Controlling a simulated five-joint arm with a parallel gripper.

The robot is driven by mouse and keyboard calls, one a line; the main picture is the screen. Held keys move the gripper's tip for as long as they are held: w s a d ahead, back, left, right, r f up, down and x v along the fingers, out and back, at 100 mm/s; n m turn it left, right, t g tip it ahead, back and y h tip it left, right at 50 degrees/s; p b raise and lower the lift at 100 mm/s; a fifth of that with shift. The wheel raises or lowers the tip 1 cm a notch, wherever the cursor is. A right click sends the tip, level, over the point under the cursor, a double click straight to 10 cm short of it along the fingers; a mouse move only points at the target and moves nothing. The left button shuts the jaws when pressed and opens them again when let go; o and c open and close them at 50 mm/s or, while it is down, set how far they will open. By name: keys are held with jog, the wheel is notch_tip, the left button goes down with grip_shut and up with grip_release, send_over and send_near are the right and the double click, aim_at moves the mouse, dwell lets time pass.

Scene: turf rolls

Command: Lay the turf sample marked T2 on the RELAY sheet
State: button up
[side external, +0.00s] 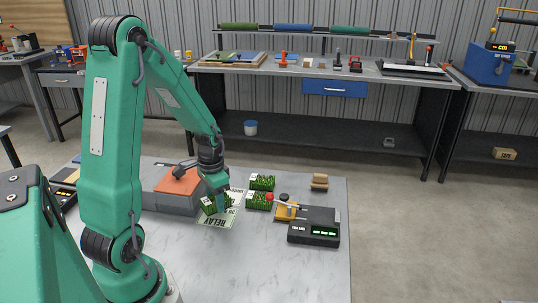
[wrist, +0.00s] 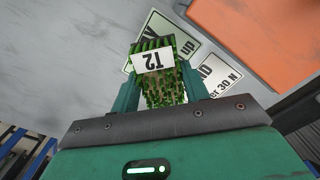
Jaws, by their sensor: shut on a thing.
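My gripper (side external: 216,194) is shut on a turf sample (side external: 209,207), a green grassy block with a white label. In the wrist view the label (wrist: 154,61) reads T2, upside down, and the block sits between my two fingers (wrist: 160,90). The pale RELAY sheet (side external: 216,222) lies on the table under my gripper. In the wrist view, parts of printed white sheet (wrist: 205,70) show beyond the block. The block and fingers hide part of the sheet. I cannot tell whether the block touches the sheet or is just above it.
Two other labelled turf samples, a far one (side external: 262,182) and a near one (side external: 258,201), stand just right of the sheet. A grey box with an orange top (side external: 180,183) is close on the left. A black device (side external: 314,228) and brown blocks (side external: 319,182) are further right.

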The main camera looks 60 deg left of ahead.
jog(key=shift+f, duration=1.65)
jog(key=shift+f, duration=0.15)
jog(key=o, duration=1)
jog(key=shift+o, duration=0.2)
jog(key=shift+r, duration=0.2)
jog(key=shift+r, duration=6)
jog(key=shift+d+r, duration=0.1)
